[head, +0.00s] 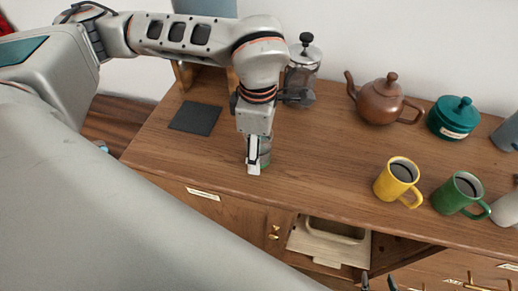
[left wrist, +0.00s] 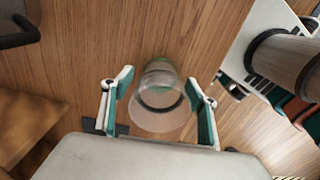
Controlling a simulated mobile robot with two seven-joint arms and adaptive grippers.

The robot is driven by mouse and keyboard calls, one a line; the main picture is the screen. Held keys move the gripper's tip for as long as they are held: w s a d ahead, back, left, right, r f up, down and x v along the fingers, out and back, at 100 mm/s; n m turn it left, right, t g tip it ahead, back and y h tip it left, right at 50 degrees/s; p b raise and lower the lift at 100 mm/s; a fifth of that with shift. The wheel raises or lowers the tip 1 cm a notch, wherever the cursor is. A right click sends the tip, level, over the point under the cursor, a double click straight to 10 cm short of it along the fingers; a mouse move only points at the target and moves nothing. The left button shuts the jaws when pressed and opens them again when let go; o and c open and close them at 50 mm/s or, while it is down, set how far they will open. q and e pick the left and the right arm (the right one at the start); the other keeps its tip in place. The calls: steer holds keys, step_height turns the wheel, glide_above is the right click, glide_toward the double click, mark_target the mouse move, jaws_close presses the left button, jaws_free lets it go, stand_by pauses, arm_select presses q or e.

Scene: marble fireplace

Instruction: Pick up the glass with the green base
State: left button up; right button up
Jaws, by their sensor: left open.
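The clear glass with a greenish base (head: 266,157) stands on the wooden cabinet top near its front edge, partly hidden by my left gripper. My left gripper (head: 254,168) points down at the glass. In the left wrist view, the glass (left wrist: 158,118) lies between the two open fingers of my left gripper (left wrist: 160,88), with a gap seen on each side. My right gripper (head: 378,283) shows only as two dark fingertips at the bottom edge, apart and with nothing seen between them.
A French press (head: 302,72) stands behind the left gripper, and a dark square mat (head: 195,118) lies to its left. A brown teapot (head: 380,101), teal pot (head: 453,119), yellow mug (head: 396,180) and green mug (head: 457,194) stand right.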

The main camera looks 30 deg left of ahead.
arm_select(q)
steer(key=shift+f, duration=0.35)
arm_select(e)
steer(key=shift+w+r, duration=0.1)
steer(key=shift+r, duration=0.05)
arm_select(q)
steer(key=c, duration=1.4)
arm_select(e)
steer(key=shift+w+r, duration=0.15)
steer(key=shift+w, duration=0.25)
arm_select(q)
steer(key=shift+r, duration=0.1)
